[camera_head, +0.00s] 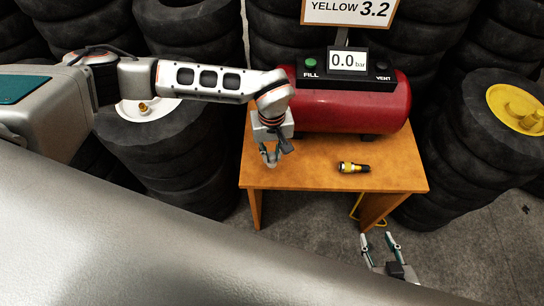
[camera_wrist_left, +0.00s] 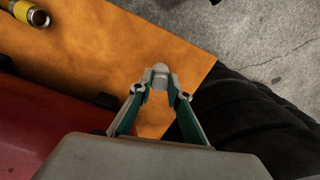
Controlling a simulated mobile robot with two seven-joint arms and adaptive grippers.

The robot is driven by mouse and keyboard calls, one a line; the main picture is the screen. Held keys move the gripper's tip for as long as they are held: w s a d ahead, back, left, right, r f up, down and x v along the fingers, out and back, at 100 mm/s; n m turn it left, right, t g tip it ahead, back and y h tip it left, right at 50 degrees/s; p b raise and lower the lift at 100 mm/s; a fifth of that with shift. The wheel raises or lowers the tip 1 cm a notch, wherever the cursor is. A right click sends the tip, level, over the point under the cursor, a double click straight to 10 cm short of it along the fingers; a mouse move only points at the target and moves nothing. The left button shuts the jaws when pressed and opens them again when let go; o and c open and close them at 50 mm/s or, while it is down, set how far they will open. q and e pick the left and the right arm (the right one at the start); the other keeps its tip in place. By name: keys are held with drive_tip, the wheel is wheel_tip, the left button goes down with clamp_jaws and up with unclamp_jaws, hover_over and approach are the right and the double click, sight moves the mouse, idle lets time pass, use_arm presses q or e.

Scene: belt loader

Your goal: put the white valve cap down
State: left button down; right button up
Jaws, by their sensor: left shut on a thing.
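The white valve cap (camera_wrist_left: 160,70) is a small pale piece between the fingertips of my left gripper (camera_wrist_left: 160,86) in the left wrist view. The gripper is shut on it, over the orange-brown table. In the head view my left gripper (camera_head: 270,156) points down over the table's left part, and its fingers largely hide the cap. I cannot tell whether the cap touches the table top. My right gripper (camera_head: 379,246) is open and empty, low beyond the table's front right edge.
The table's front middle is clear.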

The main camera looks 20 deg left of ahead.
use_arm(q)
drive_tip(key=shift+f, duration=1.1)
drive_tip(key=shift+f, duration=0.15)
drive_tip(key=c, duration=1.9)
unclamp_jaws()
